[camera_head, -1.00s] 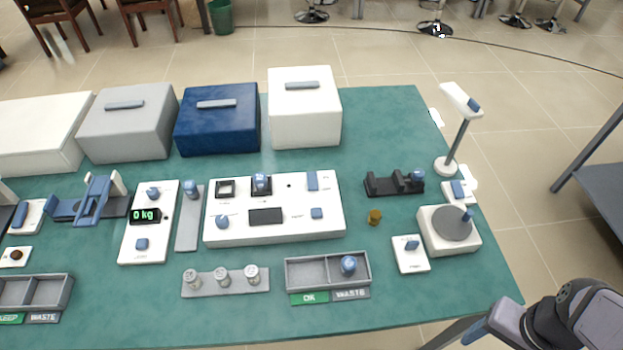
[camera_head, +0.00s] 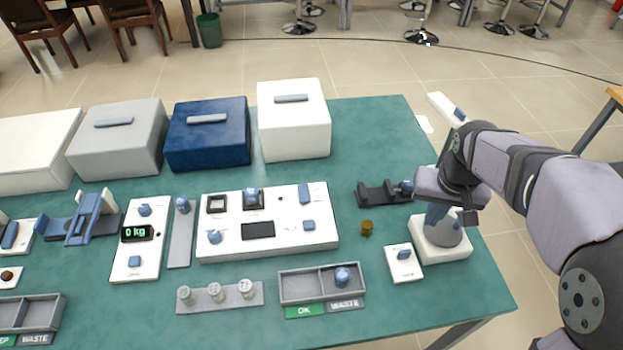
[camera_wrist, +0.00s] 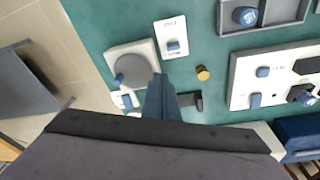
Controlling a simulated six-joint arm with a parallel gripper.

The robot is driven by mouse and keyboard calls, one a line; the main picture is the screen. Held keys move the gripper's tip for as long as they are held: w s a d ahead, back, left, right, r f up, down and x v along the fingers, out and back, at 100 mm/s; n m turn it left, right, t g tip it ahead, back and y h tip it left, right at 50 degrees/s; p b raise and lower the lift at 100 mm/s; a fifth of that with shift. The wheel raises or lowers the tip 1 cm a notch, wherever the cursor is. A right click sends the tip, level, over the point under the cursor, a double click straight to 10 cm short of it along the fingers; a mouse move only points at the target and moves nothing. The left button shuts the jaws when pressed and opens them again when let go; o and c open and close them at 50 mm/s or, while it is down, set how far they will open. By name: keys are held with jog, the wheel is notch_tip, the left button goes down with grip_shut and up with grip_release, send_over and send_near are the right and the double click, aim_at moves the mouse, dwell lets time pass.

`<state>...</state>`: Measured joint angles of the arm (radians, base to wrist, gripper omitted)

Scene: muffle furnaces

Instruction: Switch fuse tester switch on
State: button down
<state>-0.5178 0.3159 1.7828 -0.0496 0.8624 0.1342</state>
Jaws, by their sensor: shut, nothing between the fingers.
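A wide white panel (camera_head: 222,247), which looks like the fuse tester, lies mid-table with a dark screen (camera_head: 258,231). At its right end are a blue rocker (camera_head: 305,193) and a small blue square button (camera_head: 309,225); their labels are too small to read. Part of the panel (camera_wrist: 241,84) shows at the right of the wrist view. My gripper (camera_head: 434,216) is shut and empty, above the grey disc of a white round-topped device (camera_head: 455,250), well right of the panel. Its blue fingers (camera_wrist: 162,101) point down in the wrist view.
A black cradle (camera_head: 373,196) and a brass piece (camera_head: 366,228) stand between my gripper and the panel. A small white switch box (camera_head: 402,266) is in front. A grey two-part tray (camera_head: 282,288) and several capped vials sit nearer. Box-shaped furnaces line the back.

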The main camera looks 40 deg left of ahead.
jog(key=s+a+r+n+y, duration=0.1)
jog(key=s+a+n, duration=0.1)
jog(key=a, duration=1.3)
jog(key=s+a+r+n+t+y, duration=0.1)
jog(key=s+a+r+n, duration=0.1)
jog(key=a, duration=1.3)
jog(key=shift+s+r+p, duration=0.25)
jog(key=shift+s+p, duration=0.1)
jog(key=shift+s, duration=0.2)
jog(key=shift+f, duration=0.1)
jog(key=p, duration=0.5)
send_over(304, 185)
jog(key=s+d, duration=0.1)
notch_tip(304, 185, down, 12)
jog(key=shift+s+d+r, duration=0.1)
jog(key=shift+s+r, duration=0.05)
jog(key=shift+r, duration=0.05)
jog(key=shift+f, duration=0.75)
